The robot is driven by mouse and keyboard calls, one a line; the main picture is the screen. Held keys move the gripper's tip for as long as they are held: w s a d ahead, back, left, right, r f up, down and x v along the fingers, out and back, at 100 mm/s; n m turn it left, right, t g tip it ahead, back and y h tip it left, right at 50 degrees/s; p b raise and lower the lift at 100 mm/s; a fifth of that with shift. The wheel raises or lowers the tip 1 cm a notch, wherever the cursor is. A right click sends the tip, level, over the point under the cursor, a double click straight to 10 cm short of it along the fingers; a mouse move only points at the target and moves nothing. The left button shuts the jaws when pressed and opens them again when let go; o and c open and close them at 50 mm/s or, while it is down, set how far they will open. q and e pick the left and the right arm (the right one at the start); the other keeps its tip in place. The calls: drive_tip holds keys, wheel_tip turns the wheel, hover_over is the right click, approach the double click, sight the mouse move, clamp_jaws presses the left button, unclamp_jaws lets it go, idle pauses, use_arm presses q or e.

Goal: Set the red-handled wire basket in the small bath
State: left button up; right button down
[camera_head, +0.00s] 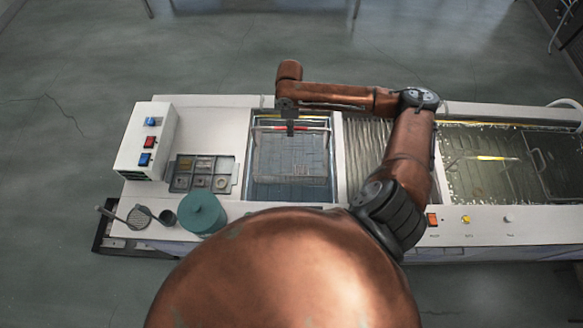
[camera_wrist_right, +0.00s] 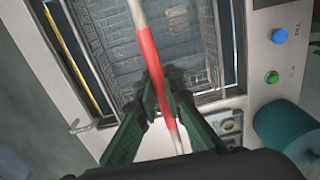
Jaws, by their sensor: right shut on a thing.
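The wire basket (camera_head: 290,158) has a handle with a red grip (camera_head: 276,128). The basket shows inside the outline of the small bath (camera_head: 290,194); I cannot tell whether it rests on the bath floor or hangs a little above it. My right gripper (camera_head: 290,129) is above the bath's far part, shut on the red grip. In the right wrist view, the green fingers (camera_wrist_right: 163,100) close around the red grip (camera_wrist_right: 150,60), with the basket mesh (camera_wrist_right: 120,45) below, inside the bath's rim. My left gripper is not in view.
A ribbed panel (camera_head: 362,150) lies between the small bath and the large bath (camera_head: 470,180). Left of the small bath are a parts tray (camera_head: 205,172), a teal lidded pot (camera_head: 202,212) and a control box (camera_head: 146,142) with coloured switches. A strainer (camera_head: 140,216) lies front left.

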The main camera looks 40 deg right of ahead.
wheel_tip(320, 180, down, 12)
drive_tip(key=s+a+b, duration=0.1)
drive_tip(key=b, duration=0.1)
drive_tip(key=shift+s+a+r, duration=0.2)
drive_tip(key=shift+s+r, duration=0.05)
idle(0.5)
drive_tip(key=shift+f, duration=0.6)
drive_tip(key=c, duration=2)
unclamp_jaws()
drive_tip(key=shift+c, duration=0.2)
wheel_tip(320, 180, up, 13)
drive_tip(key=b, duration=0.1)
drive_tip(key=shift+w+d, duration=0.2)
drive_tip(key=shift+w, duration=0.1)
